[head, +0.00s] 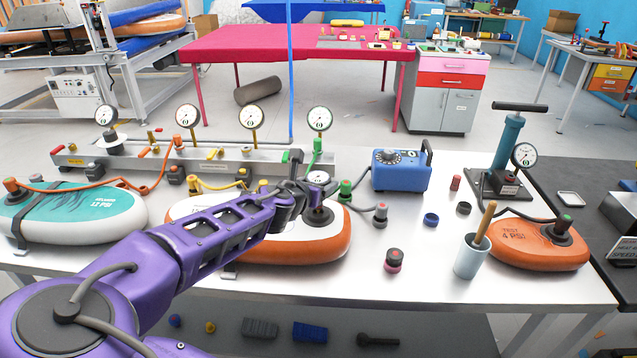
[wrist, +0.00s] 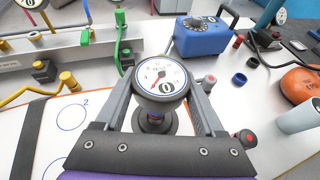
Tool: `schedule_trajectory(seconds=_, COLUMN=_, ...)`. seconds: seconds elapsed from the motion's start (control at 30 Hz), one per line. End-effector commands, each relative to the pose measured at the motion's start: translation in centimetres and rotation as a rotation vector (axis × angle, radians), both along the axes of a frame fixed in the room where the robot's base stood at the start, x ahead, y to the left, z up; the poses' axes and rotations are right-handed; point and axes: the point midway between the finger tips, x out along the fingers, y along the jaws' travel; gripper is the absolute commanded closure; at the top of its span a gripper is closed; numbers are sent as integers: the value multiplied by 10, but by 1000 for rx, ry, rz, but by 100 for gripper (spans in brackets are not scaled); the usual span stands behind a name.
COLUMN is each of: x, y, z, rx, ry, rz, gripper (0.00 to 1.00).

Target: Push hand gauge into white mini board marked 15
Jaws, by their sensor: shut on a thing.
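The hand gauge (wrist: 160,78), a round white dial on a dark stem, stands between my gripper's fingers (wrist: 160,105) in the wrist view. My gripper (head: 303,192) is shut on it. In the head view the hand gauge (head: 319,178) is partly behind the fingers. The white mini board (head: 300,248) with an orange edge lies under my gripper; my arm covers much of it, and I cannot read a 15. The board (wrist: 68,150) shows a blue circle marked 2 in the wrist view. The gauge's dark base is low over the board's right part; I cannot tell whether it is seated.
A manifold rail (head: 200,157) with several gauges and hoses stands behind. A blue box (head: 400,170) is behind right. A teal board (head: 70,210) lies left, an orange board (head: 535,245) right. A grey cup (head: 472,257) and small caps stand between.

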Motion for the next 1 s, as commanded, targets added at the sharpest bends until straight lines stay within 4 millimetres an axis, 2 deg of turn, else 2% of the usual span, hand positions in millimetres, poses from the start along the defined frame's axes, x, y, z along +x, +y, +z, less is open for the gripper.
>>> schedule_trajectory(seconds=1.0, x=0, y=0, z=-5, rx=-1, ry=0, rz=0, gripper=92)
